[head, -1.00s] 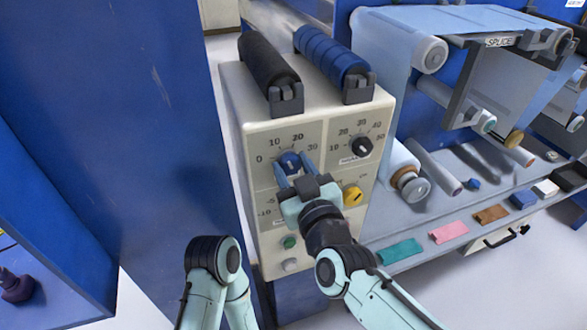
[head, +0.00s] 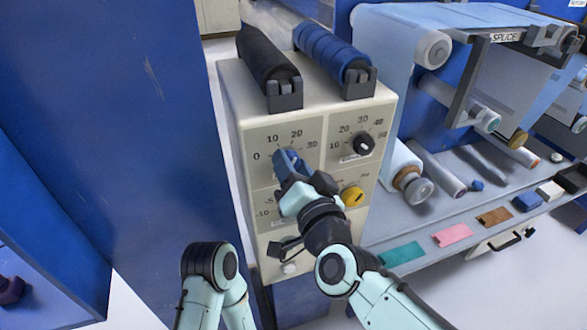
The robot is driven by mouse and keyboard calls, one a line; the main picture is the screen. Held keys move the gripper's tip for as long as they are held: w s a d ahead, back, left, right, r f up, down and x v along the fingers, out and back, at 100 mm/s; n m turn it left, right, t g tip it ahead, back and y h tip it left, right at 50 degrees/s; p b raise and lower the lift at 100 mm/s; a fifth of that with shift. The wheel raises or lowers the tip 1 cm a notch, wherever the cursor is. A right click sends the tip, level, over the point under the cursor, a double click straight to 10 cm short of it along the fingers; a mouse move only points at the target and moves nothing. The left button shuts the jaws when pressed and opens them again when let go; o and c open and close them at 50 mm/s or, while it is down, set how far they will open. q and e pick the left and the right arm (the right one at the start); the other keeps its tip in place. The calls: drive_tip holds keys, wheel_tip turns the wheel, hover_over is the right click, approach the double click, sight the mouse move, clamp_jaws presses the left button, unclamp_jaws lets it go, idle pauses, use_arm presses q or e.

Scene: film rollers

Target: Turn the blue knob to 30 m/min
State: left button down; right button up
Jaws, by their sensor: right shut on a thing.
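The blue knob (head: 285,157) is on the upper left dial of the beige control box, whose scale reads 0, 10, 20, 30. My right gripper (head: 289,161) is shut on this knob, with its fingers around it, and is tilted relative to the panel. The fingers and the gripper body cover most of the knob, so I cannot read where its pointer stands. My left arm shows at the bottom, but its gripper is not in view.
A black knob (head: 364,144) is on the dial to the right, and a yellow knob (head: 352,196) sits below it. Black and blue rollers (head: 330,50) lie on top of the box. A blue wall (head: 110,130) stands close on the left.

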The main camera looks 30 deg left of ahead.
use_arm(q)
drive_tip(key=shift+w+a+f+b, duration=0.1)
drive_tip(key=shift+a+f+b, duration=0.3)
drive_tip(key=shift+f+b, duration=0.35)
drive_tip(key=shift+w+a+f+b, duration=0.1)
drive_tip(key=shift+a+f+b, duration=0.3)
drive_tip(key=shift+f, duration=0.5)
use_arm(e)
drive_tip(key=shift+f+m, duration=0.15)
drive_tip(key=shift+m, duration=4.75)
use_arm(q)
drive_tip(key=shift+s, duration=0.15)
use_arm(e)
drive_tip(key=o, duration=1.1)
drive_tip(key=shift+c, duration=0.2)
use_arm(q)
drive_tip(key=shift+f, duration=0.1)
drive_tip(key=s+f+g+b, duration=0.2)
drive_tip(key=s+f, duration=0.2)
drive_tip(key=s, duration=0.1)
drive_tip(key=shift+a+n+b, duration=0.3)
use_arm(e)
drive_tip(key=v, duration=1.3)
drive_tip(key=shift+s, duration=0.15)
